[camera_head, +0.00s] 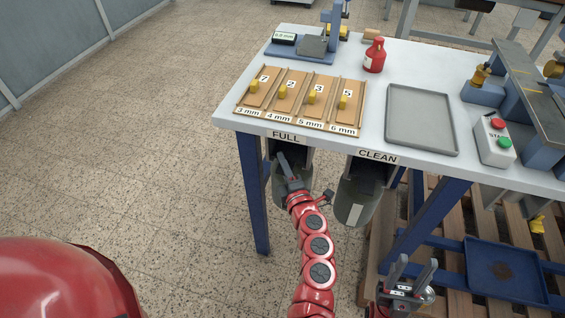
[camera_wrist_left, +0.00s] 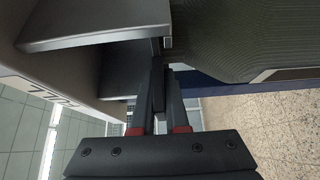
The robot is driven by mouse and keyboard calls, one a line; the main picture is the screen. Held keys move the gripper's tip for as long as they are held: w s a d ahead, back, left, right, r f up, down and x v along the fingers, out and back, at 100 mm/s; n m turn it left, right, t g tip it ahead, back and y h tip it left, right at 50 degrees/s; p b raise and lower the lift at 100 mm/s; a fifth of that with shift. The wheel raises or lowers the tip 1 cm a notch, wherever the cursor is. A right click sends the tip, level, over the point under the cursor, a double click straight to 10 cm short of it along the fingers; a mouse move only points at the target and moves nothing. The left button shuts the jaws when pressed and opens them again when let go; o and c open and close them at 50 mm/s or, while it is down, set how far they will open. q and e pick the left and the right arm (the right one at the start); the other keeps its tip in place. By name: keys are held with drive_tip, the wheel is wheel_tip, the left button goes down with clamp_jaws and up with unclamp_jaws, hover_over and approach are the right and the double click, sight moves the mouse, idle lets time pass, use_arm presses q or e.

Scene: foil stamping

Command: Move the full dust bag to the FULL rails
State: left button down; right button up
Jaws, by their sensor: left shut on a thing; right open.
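A grey-green dust bag (camera_head: 306,172) hangs under the table edge below the FULL label (camera_head: 284,136), partly hidden by my left gripper. My left gripper (camera_head: 284,165) is shut on it at the front. In the left wrist view, the gripper (camera_wrist_left: 158,98) pinches a thin dark tab beside the bag's ribbed fabric (camera_wrist_left: 240,40). The rails are mostly hidden, and I cannot tell whether the bag is seated on them. A second grey-green bag (camera_head: 352,200) with a pale patch hangs below the CLEAN label (camera_head: 378,156). My right gripper (camera_head: 412,272) is open and empty at the lower right.
The white table (camera_head: 375,82) carries a wooden rack (camera_head: 300,98) with several numbered slots, a grey tray (camera_head: 422,118), a red bottle (camera_head: 374,56) and a button box (camera_head: 495,140). Blue table legs (camera_head: 252,190) flank the bags. A pallet and blue tray (camera_head: 505,272) lie at lower right.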

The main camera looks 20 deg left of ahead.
use_arm(q)
drive_tip(key=shift+f, duration=0.15)
idle(0.5)
drive_tip(key=c, duration=0.8)
unclamp_jaws()
drive_tip(key=shift+c, duration=0.2)
drive_tip(key=v, duration=1.7)
drive_tip(key=shift+s, duration=0.25)
